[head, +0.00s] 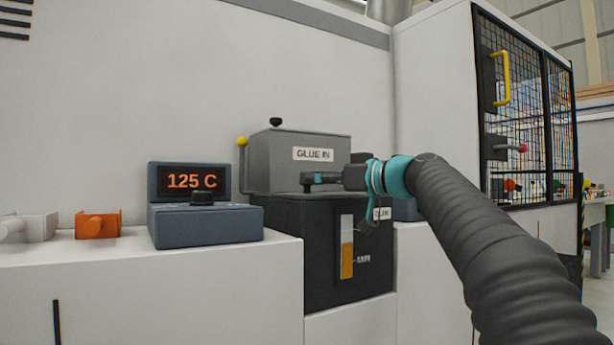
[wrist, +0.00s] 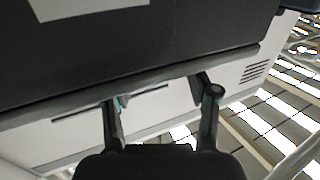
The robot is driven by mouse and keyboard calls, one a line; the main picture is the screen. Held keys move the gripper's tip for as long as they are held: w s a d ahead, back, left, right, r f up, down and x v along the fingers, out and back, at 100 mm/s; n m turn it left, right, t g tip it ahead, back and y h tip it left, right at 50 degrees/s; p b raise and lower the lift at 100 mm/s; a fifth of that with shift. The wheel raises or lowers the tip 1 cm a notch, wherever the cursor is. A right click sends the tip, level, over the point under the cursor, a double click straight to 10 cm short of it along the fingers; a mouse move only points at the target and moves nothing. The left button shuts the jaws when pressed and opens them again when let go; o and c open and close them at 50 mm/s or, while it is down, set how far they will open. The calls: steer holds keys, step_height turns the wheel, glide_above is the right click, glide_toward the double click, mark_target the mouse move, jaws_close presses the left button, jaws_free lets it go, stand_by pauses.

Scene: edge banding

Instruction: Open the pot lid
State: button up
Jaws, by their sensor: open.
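The glue pot has a dark body (head: 320,245) with a level window and a grey lid (head: 270,160) marked GLUE IN. The lid appears down on the body, with a black knob on top and a yellow ball at its left side. My gripper (head: 308,182) is at the lid's lower front edge in the head view. In the wrist view my gripper (wrist: 165,97) has its two fingers spread apart with nothing between them. Their tips are close to the edge of a dark panel (wrist: 200,35); I cannot tell whether they touch it.
A temperature display (head: 192,181) reading 125 C stands left of the pot. An orange bracket (head: 98,224) lies further left on the white counter. A mesh-fronted cabinet (head: 525,110) with a yellow handle stands at the right. A white wall rises behind.

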steer(key=shift+x, duration=1.65)
jaws_close()
